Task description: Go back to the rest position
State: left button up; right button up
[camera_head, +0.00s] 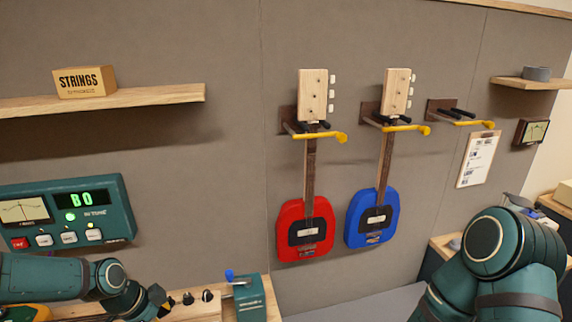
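My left arm comes in low from the left, and its dark gripper (155,300) is at the bottom edge, close to the workbench. The gripper is small and partly cut off, so I cannot tell whether it is open or shut, or whether it holds anything. My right arm (500,255) is bent at the lower right. Its gripper is not visible. A red guitar (290,215) and a blue guitar (387,205) hang upright on the wall, apart from both arms.
A bench (269,296) with knobs and a green device (249,298) is at the bottom. A green tuner panel (118,205) is at left. A shelf (150,95) holds a STRINGS box (84,82). Yellow-tipped wall hangers (472,123) stick out; the rightmost is empty. A clipboard (477,160) hangs right.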

pick_arm(q)
jog(key=d+f+n+h+b, duration=0.1)
jog(key=d+f+n+b, duration=0.3)
jog(key=d+f, duration=0.55)
jog(key=s+d+f+n+b, duration=0.1)
jog(key=s+d+f+n, duration=0.3)
jog(key=f, duration=0.3)
jog(key=s+d+f+n+y+b, duration=0.1)
jog(key=s+d+f+n, duration=0.2)
jog(key=s+f+n, duration=0.3)
notch_tip(320, 180, down, 2)
jog(key=shift+d+f+n+b, duration=0.1)
jog(key=shift+d+n+b, duration=0.25)
jog(key=shift+n+b, duration=0.05)
jog(key=shift+s, duration=0.1)
dwell(0.5)
